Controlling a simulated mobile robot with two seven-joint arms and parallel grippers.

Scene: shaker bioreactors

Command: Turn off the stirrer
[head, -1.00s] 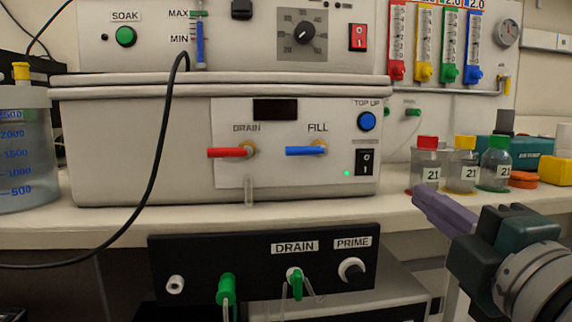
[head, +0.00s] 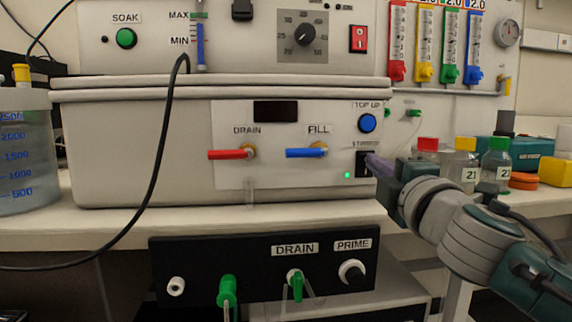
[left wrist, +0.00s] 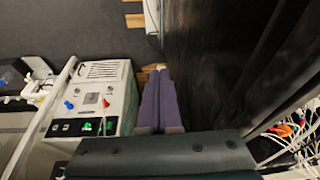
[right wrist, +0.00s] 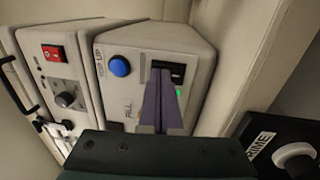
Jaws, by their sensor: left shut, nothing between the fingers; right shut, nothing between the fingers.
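The black stirrer rocker switch (head: 363,163) is on the right of the white bath's front panel, below the blue TOP UP button (head: 367,123). A small green light (head: 347,175) glows beside it. My right gripper (head: 371,160) is shut and empty, its purple fingertips at the switch and covering part of it. In the right wrist view the closed fingers (right wrist: 166,72) overlap the switch (right wrist: 176,70); I cannot tell whether they touch it. My left gripper (left wrist: 158,75) is shut and empty, pointing at the floor away from the bath.
Red DRAIN lever (head: 230,154) and blue FILL lever (head: 306,152) stick out from the same panel. Bottles with coloured caps (head: 466,160) stand behind my right arm. A red rocker switch (head: 358,38) is on the upper unit. A black cable (head: 160,150) hangs across the front.

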